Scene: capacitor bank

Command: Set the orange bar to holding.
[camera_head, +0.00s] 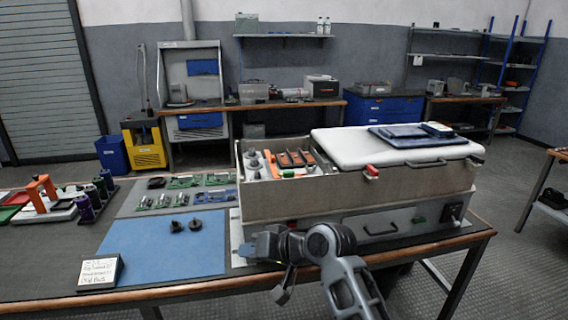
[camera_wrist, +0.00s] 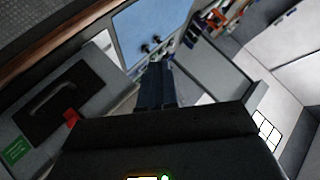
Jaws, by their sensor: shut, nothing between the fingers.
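Several orange pieces sit in the open left bay of the grey cabinet (camera_head: 350,205). My gripper (camera_head: 246,249) is in front of the cabinet's lower left corner, below and outside the bay, touching no orange piece. In the wrist view its dark fingers (camera_wrist: 156,82) are together and empty. Part of the bay shows at the upper right there; the bar is not clear.
A white lid (camera_head: 395,148) with a blue tray covers the cabinet's right part. A blue mat (camera_head: 165,245) with two black knobs lies left of my gripper. Circuit boards (camera_head: 182,182) and an orange-handled fixture (camera_head: 40,190) stand farther left. A small written sign (camera_head: 100,272) stands at the front.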

